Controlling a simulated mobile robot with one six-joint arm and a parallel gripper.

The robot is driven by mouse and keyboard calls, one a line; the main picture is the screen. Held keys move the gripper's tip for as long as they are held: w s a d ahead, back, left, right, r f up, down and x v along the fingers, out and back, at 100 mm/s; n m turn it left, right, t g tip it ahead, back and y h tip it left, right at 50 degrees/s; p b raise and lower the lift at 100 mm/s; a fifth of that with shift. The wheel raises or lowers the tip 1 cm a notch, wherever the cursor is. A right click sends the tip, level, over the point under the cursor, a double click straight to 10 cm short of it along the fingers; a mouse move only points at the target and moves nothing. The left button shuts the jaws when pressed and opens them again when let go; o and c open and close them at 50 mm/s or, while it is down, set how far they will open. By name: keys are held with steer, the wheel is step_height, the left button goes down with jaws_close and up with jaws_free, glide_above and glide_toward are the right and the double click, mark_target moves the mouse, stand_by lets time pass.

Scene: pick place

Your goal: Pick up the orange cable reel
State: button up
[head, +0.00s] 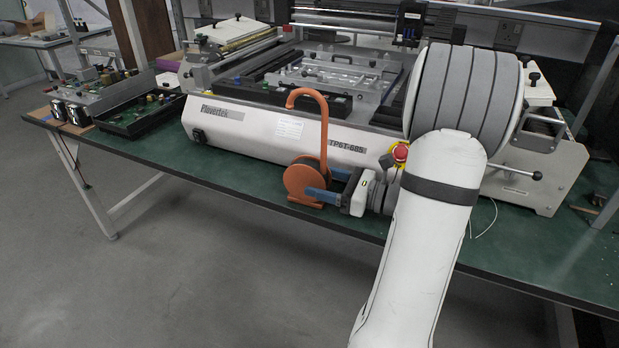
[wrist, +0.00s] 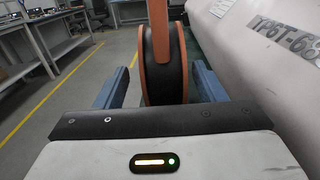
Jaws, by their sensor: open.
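The orange cable reel (head: 301,184) stands upright on the green table near its front edge, with a tall hooked orange handle rising above it. In the wrist view the reel (wrist: 163,62) is seen edge-on, with a dark drum between two orange flanges. My gripper (head: 318,183) is at the reel from the right, low down. Its two blue fingers are open, one on each side of the reel in the wrist view (wrist: 160,82). Visible gaps separate both fingers from the flanges there. The lower part of the reel is hidden behind my gripper body in the wrist view.
A large white machine (head: 240,130) stands right behind the reel, close to my gripper. A red emergency button (head: 400,152) sits on its front. A black tray of parts (head: 138,112) lies to the left. The green table (head: 235,178) has a narrow clear strip in front.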

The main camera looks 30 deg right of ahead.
mark_target(308, 177)
steer(key=x, duration=0.4)
steer(key=shift+w+b, duration=0.1)
steer(key=shift+b, duration=0.2)
steer(key=shift+d, duration=0.1)
steer(key=shift+c, duration=0.4)
jaws_close()
